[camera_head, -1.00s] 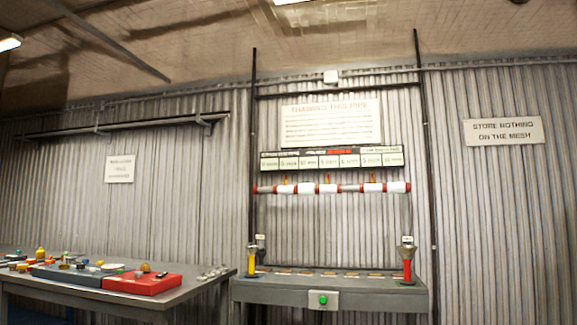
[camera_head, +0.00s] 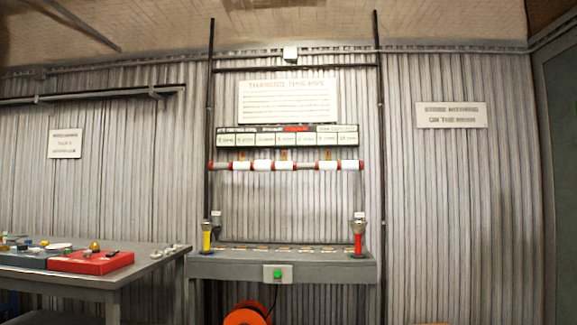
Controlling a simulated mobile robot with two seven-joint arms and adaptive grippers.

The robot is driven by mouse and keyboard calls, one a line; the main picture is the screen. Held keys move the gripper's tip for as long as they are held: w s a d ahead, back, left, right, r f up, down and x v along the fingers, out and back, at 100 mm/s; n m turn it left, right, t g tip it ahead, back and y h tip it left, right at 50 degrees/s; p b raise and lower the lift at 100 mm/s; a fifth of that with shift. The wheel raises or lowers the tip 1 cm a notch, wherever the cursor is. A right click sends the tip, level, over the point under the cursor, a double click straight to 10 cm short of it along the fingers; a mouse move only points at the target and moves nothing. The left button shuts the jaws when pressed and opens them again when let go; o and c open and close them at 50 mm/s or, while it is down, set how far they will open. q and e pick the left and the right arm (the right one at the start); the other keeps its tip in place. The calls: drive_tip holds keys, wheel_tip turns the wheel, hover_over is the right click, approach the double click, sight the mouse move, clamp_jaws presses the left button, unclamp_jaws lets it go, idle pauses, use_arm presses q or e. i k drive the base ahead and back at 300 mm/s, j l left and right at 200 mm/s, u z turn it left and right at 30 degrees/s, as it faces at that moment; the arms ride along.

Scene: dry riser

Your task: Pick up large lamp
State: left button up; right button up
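Two upright, torch-shaped lamps stand at the ends of a grey bench. The red lamp (camera_head: 358,238) at the right end has a wide silvery head and looks the larger. The yellow lamp (camera_head: 207,237) at the left end is slimmer, with a dark part beside it. I cannot tell for certain which one is the large lamp. Neither of my grippers shows in the head view.
The grey bench (camera_head: 325,271) carries a green button (camera_head: 277,274) on its front. An orange reel (camera_head: 246,315) sits below it. A table (camera_head: 150,266) with a red tray (camera_head: 82,263) stands left. A horizontal pipe (camera_head: 305,165) runs above the bench.

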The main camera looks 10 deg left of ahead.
sight(358, 226)
drive_tip(key=i+l+u, duration=0.2)
drive_tip(key=i+l, duration=1.15)
drive_tip(key=i, duration=0.1)
